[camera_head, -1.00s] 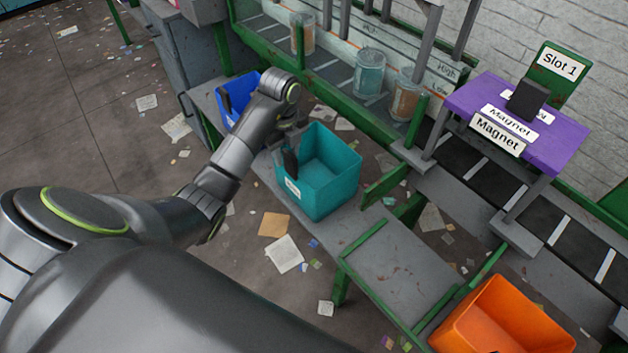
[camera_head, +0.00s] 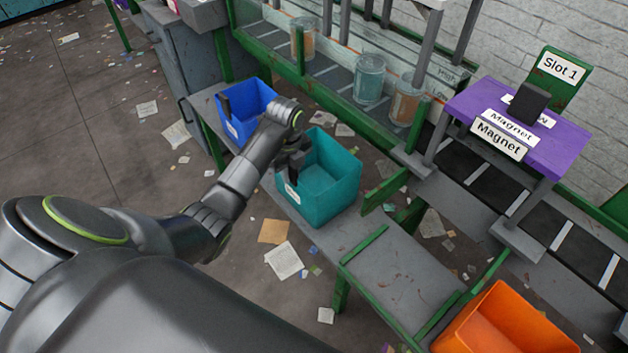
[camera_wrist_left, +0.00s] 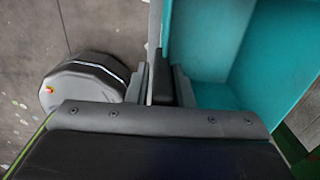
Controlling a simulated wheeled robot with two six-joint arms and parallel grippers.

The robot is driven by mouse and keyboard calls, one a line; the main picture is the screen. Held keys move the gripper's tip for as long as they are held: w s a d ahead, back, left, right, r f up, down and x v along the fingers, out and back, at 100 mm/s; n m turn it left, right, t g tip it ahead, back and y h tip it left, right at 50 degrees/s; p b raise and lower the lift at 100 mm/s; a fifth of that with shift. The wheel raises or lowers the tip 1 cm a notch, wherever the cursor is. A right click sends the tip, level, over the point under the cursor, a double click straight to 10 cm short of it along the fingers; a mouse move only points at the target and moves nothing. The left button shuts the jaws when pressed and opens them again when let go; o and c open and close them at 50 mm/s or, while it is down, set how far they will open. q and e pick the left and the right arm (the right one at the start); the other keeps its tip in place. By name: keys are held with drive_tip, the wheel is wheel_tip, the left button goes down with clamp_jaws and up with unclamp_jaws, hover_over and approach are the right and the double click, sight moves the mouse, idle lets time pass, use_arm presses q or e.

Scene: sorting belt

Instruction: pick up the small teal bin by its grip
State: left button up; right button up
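The small teal bin (camera_head: 333,190) stands upright on the grey bench, with a white label on its near left wall. Its dark grip shows in the left wrist view (camera_wrist_left: 165,80), at the bin's left wall. My left gripper (camera_head: 292,160) is down at that wall. In the left wrist view its two fingers (camera_wrist_left: 160,88) stand on either side of the grip. A narrow pale strip shows between the left finger and the grip, so the gripper looks open around it. Contact is hard to judge. My right gripper is not in view.
A blue bin (camera_head: 240,118) stands close behind my left arm on the same bench. An orange bin (camera_head: 490,335) is at the lower right. A purple magnet stand (camera_head: 540,150) spans the belt at the right. Cans stand behind a green rail (camera_head: 350,110).

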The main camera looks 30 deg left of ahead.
use_arm(q)
clamp_jaws()
drive_tip(key=shift+r, duration=0.1)
